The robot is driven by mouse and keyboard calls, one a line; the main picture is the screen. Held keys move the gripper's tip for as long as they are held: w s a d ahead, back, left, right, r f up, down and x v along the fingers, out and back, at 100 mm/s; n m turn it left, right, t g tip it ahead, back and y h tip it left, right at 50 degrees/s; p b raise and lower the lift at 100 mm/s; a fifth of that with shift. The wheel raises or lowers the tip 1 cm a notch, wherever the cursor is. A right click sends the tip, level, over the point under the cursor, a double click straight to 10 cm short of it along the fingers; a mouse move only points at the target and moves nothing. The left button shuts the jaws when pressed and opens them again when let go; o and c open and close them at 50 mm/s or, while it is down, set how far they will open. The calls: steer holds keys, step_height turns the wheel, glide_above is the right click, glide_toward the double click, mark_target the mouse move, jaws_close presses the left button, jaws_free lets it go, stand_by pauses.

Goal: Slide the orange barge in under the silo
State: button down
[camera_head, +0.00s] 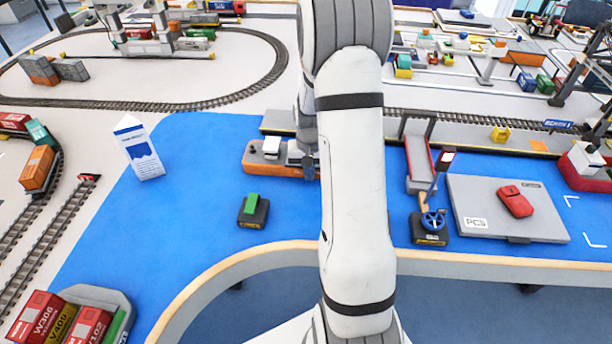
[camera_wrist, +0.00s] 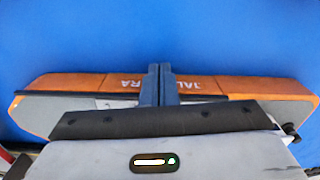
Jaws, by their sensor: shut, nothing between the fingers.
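The orange barge (camera_head: 262,158) floats on the blue water surface along the quay in the head view, its right part hidden by my arm. In the wrist view the barge (camera_wrist: 90,82) spans nearly the whole width, with lettering on its orange side. My gripper (camera_wrist: 160,72) is shut and empty, its fingertips at the middle of that lettered side. I cannot tell whether they touch it. I cannot make out a silo for certain; the quay behind my arm is hidden.
A red sloping chute on a dark frame (camera_head: 419,160) stands right of my arm. Nearer are a blue handwheel stand (camera_head: 432,226), a grey PCS plate (camera_head: 475,222) and a green-topped block (camera_head: 252,208). A white sign (camera_head: 139,150) stands left.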

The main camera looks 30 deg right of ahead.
steer(key=shift+w+d, duration=0.45)
steer(key=shift+w, duration=0.4)
steer(key=shift+w+d, duration=0.4)
steer(key=shift+w, duration=0.5)
steer(key=shift+w+d, duration=0.45)
steer(key=shift+w, duration=0.4)
steer(key=shift+s+a, duration=0.1)
steer(key=shift+s, duration=0.1)
steer(key=shift+s+a+r, duration=0.2)
steer(key=shift+s+r, duration=0.1)
steer(key=shift+s, duration=0.05)
step_height(320, 180, up, 10)
steer(key=p, duration=0.6)
steer(key=shift+f, duration=0.1)
